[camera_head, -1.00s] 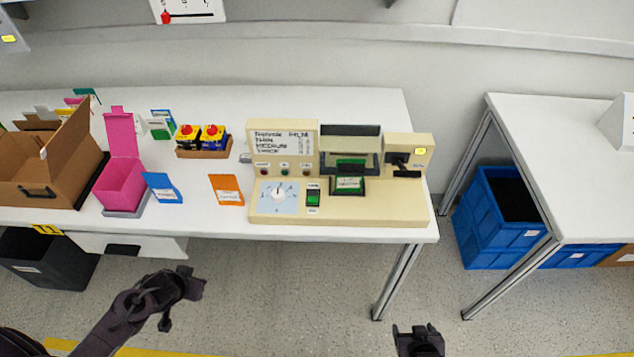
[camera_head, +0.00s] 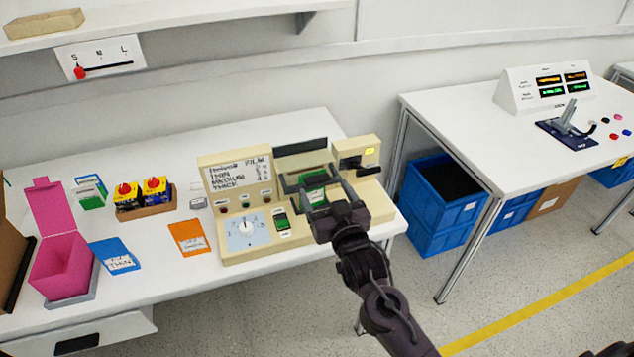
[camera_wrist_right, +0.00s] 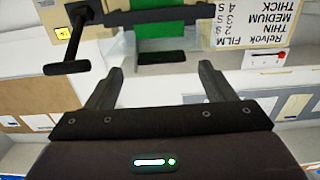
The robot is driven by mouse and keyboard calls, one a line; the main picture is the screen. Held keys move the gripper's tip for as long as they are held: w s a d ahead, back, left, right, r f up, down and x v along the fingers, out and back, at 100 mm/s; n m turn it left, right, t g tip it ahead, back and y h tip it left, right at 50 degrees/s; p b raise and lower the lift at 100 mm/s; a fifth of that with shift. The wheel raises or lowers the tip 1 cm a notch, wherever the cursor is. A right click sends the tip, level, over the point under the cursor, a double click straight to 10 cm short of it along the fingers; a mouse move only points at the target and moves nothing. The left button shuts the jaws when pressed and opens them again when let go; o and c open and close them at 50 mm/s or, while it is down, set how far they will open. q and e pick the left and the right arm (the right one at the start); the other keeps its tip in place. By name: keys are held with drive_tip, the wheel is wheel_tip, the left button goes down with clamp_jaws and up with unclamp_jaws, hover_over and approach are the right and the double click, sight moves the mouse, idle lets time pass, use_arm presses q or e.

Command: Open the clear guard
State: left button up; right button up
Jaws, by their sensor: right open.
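The cream control machine (camera_head: 238,245) stands at the right end of the white table. Its clear guard (camera_head: 302,163) sits in the bay between the text panel and the right block, below a dark panel (camera_head: 300,147). The pane is hard to make out, with green showing behind it. My right gripper (camera_head: 318,182) is open in front of this bay and covers part of it. In the right wrist view, upside down, the open fingers (camera_wrist_right: 161,68) are apart with nothing between them. A dark bar (camera_wrist_right: 160,15) crosses the green area beyond the fingertips. Contact cannot be told. My left gripper is out of view.
A black T-shaped lever (camera_wrist_right: 80,67) stands on the machine's right block, close beside the fingers. A dial (camera_head: 246,228) and a green switch (camera_head: 281,222) are on the front left. An orange card (camera_head: 188,238) lies left of the machine.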

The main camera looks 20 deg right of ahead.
sight(319, 182)
drive_tip(key=shift+w+a, duration=0.1)
drive_tip(key=shift+w, duration=1.75)
